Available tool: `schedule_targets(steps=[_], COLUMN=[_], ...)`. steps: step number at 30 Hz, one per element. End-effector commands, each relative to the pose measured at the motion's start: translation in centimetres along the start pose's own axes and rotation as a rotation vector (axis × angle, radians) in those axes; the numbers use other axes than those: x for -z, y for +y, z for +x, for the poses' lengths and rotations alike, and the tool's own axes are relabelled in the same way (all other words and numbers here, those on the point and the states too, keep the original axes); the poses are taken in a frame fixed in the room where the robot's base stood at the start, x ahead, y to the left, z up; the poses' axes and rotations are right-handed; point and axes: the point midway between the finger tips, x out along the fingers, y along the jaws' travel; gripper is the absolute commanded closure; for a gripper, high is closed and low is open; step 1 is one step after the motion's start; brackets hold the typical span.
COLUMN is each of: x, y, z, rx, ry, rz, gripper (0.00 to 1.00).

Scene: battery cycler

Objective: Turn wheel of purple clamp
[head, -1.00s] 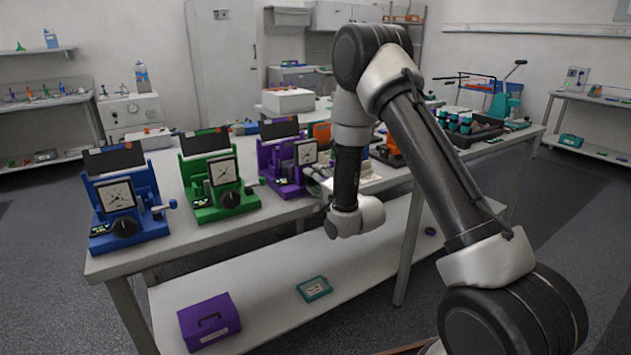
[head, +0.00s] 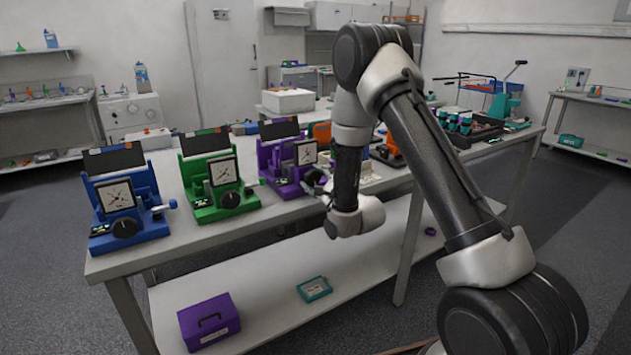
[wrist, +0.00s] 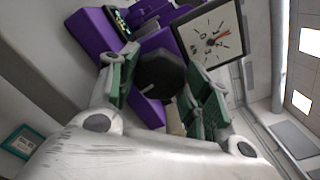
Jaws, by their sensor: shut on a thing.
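The purple clamp (head: 279,161) stands on the bench, third in the row, with a square white dial (head: 305,152) on its front. The clamp's dark faceted wheel (wrist: 160,78) sits below the dial. My gripper (wrist: 165,92) has its two green-padded fingers on either side of the wheel, shut on it.
A green clamp (head: 217,180) and a blue clamp (head: 124,200) stand to the left on the bench. A purple box (head: 208,322) and a teal-framed tray (head: 314,290) lie on the lower shelf.

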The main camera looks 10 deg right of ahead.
Motion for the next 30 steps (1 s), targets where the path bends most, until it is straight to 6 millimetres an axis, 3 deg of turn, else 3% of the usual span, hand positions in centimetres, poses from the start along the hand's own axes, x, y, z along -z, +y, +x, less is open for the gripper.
schedule_targets(steps=[13, 30], x=[0.19, 0.22], y=[0.12, 0.15], z=[-0.12, -0.14], rx=[-0.003, -0.003], ry=[0.006, 0.007], rz=[0.278, 0.343], gripper=[0.75, 0.75])
